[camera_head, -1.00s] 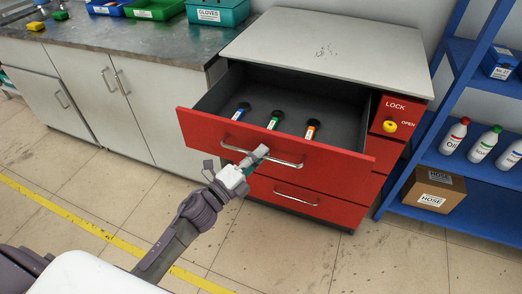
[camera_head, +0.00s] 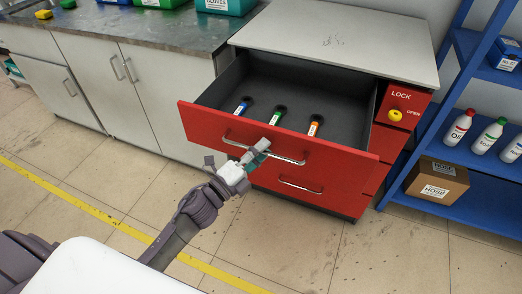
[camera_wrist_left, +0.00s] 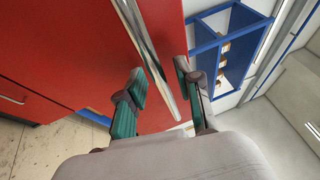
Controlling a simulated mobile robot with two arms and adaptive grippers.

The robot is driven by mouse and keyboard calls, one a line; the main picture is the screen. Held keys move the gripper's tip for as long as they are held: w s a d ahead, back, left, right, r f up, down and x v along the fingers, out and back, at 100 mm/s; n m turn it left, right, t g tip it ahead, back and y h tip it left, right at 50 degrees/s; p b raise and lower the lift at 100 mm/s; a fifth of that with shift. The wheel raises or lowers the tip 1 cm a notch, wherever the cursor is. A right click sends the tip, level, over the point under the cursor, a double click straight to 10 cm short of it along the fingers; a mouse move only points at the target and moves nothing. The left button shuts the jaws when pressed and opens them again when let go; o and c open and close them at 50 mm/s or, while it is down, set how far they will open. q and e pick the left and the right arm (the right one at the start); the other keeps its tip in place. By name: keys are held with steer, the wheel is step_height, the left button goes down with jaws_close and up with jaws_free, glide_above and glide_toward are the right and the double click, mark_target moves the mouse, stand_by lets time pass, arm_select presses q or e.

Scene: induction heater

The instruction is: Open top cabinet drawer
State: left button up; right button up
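The red top drawer (camera_head: 215,127) of the cabinet stands pulled out, its grey inside in plain view. A silver bar handle (camera_head: 285,156) runs across its front and also shows in the left wrist view (camera_wrist_left: 150,62). My left gripper (camera_head: 262,147) is at the handle's middle. In the wrist view its two green-padded fingers (camera_wrist_left: 160,88) stand apart on either side of the bar, with visible gaps, so it looks open around the handle. My right gripper is in neither view.
A lock panel with a yellow knob (camera_head: 395,115) is at right. A lower red drawer (camera_head: 270,180) is shut. A blue shelf (camera_head: 480,188) stands right. Floor before the cabinet is clear.

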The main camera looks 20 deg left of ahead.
arm_select(q)
steer(key=v, duration=1.2)
stand_by(0.4)
steer(key=a+f+n+g+y, duration=0.1)
steer(key=a+f+n+y, duration=0.2)
steer(key=f, duration=0.6)
steer(key=a+f+n+g+y, duration=0.1)
steer(key=f+n+g+y, duration=0.1)
steer(key=f+n, duration=0.55)
steer(key=s+f+n+g+y+p, duration=0.1)
steer(key=s+f+n+g, duration=0.2)
steer(key=f, duration=0.6)
steer(key=s+f+n+g+y+p, duration=0.1)
steer(key=s+f+g+y, duration=0.1)
steer(key=s+f, duration=0.6)
steer(key=s+d+f+n+g, duration=0.1)
steer(key=s+f+n+g, duration=0.2)
steer(key=s+f, duration=0.5)
steer(key=s+d+f+n+g, duration=0.2)
steer(key=s+f+n+g, duration=0.2)
steer(key=s, duration=1)
step_height(320, 180, down, 4)
steer(key=shift+s+f+g+p, duration=0.2)
steer(key=shift+g+p, duration=0.1)
steer(key=shift+g, duration=0.8)
